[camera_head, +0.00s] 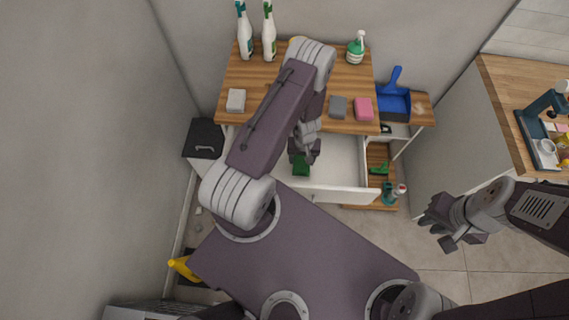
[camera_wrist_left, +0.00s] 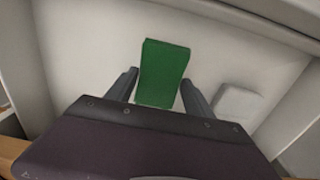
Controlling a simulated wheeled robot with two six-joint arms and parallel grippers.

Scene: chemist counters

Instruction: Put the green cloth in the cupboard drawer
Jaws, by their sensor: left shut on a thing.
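The green cloth (camera_head: 300,166) is between the fingers of my left gripper (camera_head: 304,152), over the inside of the open white cupboard drawer (camera_head: 340,160). In the left wrist view the cloth (camera_wrist_left: 162,72) sits between the two fingers of the left gripper (camera_wrist_left: 160,92), with the pale drawer floor (camera_wrist_left: 90,45) around it. I cannot tell whether the cloth touches the floor. My left arm hides part of the drawer in the head view. My right gripper (camera_head: 448,222) looks open and empty, off to the right above the floor.
A white block (camera_wrist_left: 238,103) lies in the drawer. The wooden counter (camera_head: 340,75) above holds bottles (camera_head: 269,35), a green spray bottle (camera_head: 356,47) and grey (camera_head: 338,107) and pink (camera_head: 363,109) sponges. A blue dustpan (camera_head: 395,100) stands right. Another counter (camera_head: 515,85) is further right.

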